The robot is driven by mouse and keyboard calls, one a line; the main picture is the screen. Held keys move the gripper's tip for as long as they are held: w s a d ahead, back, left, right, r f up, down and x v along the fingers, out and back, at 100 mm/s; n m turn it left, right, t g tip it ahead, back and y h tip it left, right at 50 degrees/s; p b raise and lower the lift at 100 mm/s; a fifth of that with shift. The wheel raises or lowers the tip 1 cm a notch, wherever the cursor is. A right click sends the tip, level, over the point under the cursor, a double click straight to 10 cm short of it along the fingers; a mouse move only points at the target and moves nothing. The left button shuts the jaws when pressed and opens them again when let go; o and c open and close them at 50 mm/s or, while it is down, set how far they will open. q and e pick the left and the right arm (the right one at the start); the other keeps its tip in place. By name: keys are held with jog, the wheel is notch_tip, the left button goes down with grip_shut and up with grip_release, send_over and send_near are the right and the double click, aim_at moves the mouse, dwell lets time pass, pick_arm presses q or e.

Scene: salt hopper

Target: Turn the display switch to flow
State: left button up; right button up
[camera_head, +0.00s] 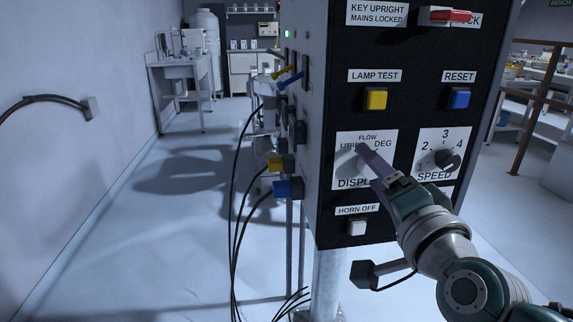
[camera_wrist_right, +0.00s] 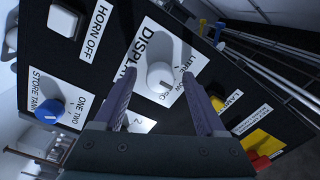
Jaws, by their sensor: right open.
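The display switch (camera_head: 347,163) is a pale round knob on a white plate (camera_head: 349,142) marked FLOW, LITRES and DEG, low on the black panel front. In the right wrist view the knob (camera_wrist_right: 160,77) lies between the two fingers. My right gripper (camera_head: 367,158) is open in front of the plate, its purple-grey fingers pointing at the knob and hiding part of it. The fingers show on both sides of the knob in the wrist view, with a gap each side. I cannot tell which mark the knob points to. My left gripper is not in view.
The speed knob (camera_head: 446,159) sits close on the right. Yellow lamp test (camera_head: 376,98) and blue reset (camera_head: 459,98) buttons are above, the white horn off button (camera_head: 357,228) below. A red key switch (camera_head: 449,16) is at the top. Cables hang beside the cabinet.

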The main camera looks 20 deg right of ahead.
jog(key=v, duration=1)
dwell(0.4)
